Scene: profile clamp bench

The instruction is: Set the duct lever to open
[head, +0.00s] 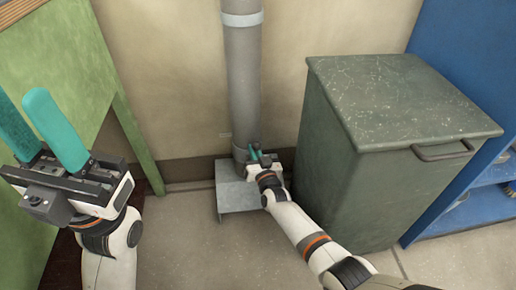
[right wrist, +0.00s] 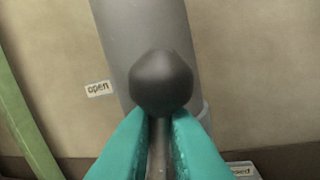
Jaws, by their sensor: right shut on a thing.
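The duct (head: 243,75) is a grey upright pipe against the wall, standing on a grey metal base (head: 237,200). My right gripper (head: 256,152) is low at the front of the duct. In the right wrist view, the lever (right wrist: 161,84) shows a dark rounded knob on a thin rod. The teal fingers of my right gripper (right wrist: 160,140) are shut on the rod just below the knob. My left gripper (head: 18,100) is open, empty and far left.
A dark green bin (head: 390,130) with a handle stands close to the right of the duct. A blue shelf (head: 470,212) is at far right. A green panel (head: 75,70) is at left. Some floor (head: 190,245) in front of the base is clear.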

